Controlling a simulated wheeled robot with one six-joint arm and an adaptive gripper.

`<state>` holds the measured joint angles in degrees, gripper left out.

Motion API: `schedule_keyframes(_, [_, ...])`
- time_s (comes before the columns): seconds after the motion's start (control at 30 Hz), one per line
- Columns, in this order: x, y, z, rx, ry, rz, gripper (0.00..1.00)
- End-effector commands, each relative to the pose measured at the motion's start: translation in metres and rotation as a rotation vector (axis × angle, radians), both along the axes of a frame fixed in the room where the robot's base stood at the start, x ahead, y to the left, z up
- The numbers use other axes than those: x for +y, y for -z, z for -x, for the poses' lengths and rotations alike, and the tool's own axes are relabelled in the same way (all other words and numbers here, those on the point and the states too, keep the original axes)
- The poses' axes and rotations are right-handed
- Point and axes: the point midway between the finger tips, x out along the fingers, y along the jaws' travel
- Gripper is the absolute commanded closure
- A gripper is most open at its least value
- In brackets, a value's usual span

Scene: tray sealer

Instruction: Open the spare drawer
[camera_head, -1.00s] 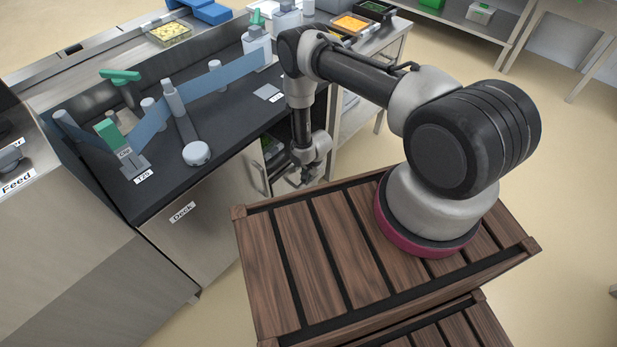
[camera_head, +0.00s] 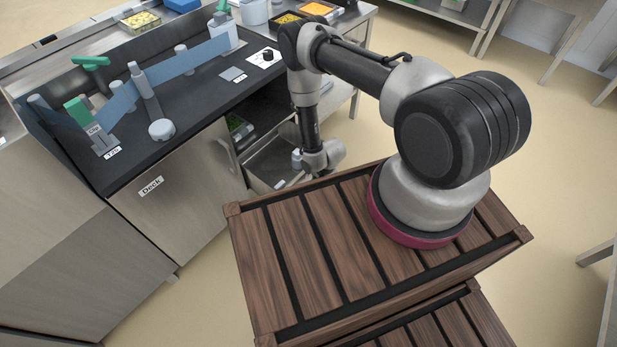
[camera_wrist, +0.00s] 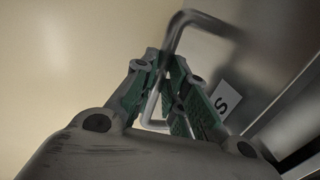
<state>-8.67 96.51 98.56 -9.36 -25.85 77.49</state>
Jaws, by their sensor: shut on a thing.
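The spare drawer (camera_head: 266,163) is a metal box that stands well out from the dark opening at the counter's right end. Its open top shows a bare grey inside, partly covered by my arm. In the wrist view, its bent metal bar handle (camera_wrist: 184,24) runs between the green-padded fingers of my gripper (camera_wrist: 166,72), which are shut on it. A white label with an "S" (camera_wrist: 223,98) is on the drawer front beside the handle. In the head view my fingers and the handle are hidden behind my arm and the slatted wooden top.
The black-topped counter (camera_head: 185,120) carries a blue guide strip and green-handled parts. A cabinet door marked "Deck" (camera_head: 151,187) is left of the drawer. Open floor (camera_head: 420,45) lies to the right.

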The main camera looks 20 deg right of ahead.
Motion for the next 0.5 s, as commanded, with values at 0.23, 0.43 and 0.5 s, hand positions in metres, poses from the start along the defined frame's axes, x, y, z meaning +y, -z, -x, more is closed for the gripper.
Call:
schedule_keyframes(0.23, [-0.018,0.0,0.031,0.002,0.001,0.0,1.0])
schedule_keyframes(0.43, [-0.022,0.0,0.039,0.0,0.0,0.0,1.0])
schedule_keyframes(0.5, [-0.023,0.0,0.04,0.0,0.0,0.0,1.0])
